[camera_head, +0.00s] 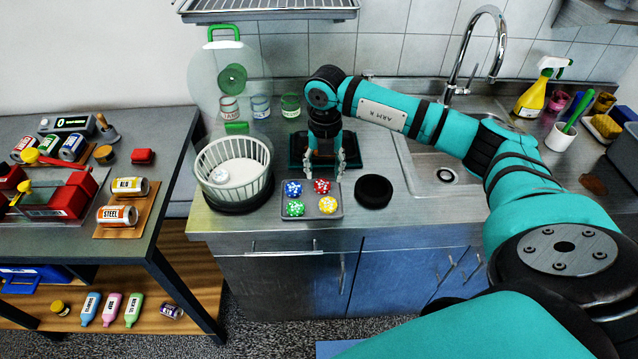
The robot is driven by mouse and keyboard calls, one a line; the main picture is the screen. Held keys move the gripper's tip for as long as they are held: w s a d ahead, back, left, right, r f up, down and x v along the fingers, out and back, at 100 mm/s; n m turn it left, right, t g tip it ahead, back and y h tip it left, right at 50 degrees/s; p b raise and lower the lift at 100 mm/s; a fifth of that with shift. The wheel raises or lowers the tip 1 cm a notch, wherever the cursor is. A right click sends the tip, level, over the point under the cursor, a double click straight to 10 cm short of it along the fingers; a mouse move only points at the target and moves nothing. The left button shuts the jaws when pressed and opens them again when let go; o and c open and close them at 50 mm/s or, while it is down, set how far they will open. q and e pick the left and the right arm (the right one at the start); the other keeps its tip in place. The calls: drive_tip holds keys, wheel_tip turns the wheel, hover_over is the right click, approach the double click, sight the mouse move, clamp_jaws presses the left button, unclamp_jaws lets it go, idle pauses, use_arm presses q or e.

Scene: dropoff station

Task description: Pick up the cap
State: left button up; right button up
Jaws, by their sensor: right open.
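A black round disc (374,191), which may be the cap, lies flat on the metal counter right of a small grey tray (318,215). A white round piece with a light top (220,174) lies inside a white slatted basket (206,188); I cannot tell if that is a cap instead. My right gripper (325,167) points down, open and empty, behind the grey tray and left of the black disc. It appears apart from both. My left gripper is not in view.
The tray holds a blue (293,188), a red (322,186), a green (295,208) and a yellow piece (328,205). A dark square device (298,150) stands behind my gripper. The sink (432,178) is to the right. The counter around the disc is clear.

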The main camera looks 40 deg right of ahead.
sight(322, 186)
wheel_tip(322, 186, down, 4)
drive_tip(key=shift+w+a+f+p, duration=0.15)
drive_tip(key=shift+f+p, duration=0.1)
drive_tip(key=shift+p, duration=0.75)
drive_tip(key=shift+f, duration=0.3)
drive_tip(key=shift+c, duration=0.4)
drive_tip(key=c, duration=0.4)
drive_tip(key=shift+o, duration=0.2)
